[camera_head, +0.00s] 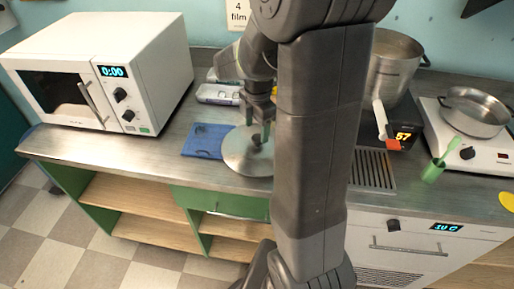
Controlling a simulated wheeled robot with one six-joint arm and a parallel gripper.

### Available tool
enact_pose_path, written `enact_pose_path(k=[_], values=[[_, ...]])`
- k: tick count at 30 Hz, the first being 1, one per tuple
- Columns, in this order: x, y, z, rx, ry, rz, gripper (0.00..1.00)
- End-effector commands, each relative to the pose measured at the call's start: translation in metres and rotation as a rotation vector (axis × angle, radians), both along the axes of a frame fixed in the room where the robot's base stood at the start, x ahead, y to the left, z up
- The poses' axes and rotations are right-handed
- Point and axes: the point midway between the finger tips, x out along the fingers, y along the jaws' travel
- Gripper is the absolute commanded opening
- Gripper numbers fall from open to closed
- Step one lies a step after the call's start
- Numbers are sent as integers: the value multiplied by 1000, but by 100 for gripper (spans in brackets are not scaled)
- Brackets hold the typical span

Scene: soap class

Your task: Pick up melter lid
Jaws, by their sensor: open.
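The melter lid (243,158) is a round grey metal disc with a small knob on top. It lies on the counter near its front edge, partly over a blue mat, and its right side is hidden behind my arm. My gripper (259,125) points down just above the lid, at the knob. The fingers appear to be around or beside the knob; I cannot tell whether they touch it. My gripper is open.
A white microwave (110,75) stands on the left. White trays (218,94) lie behind the lid. The counter left of the blue mat (205,139) is clear.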

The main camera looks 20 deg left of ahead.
Motion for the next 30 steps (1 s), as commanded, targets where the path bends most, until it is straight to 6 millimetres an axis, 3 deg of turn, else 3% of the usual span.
enact_pose_path(k=[9,18,27,30], values=[[0,-5,-44,-3,3,0,62],[0,-5,-48,0,0,-1,62],[0,-5,-48,0,0,-1,6],[1,-4,-48,1,-1,-1,6]])
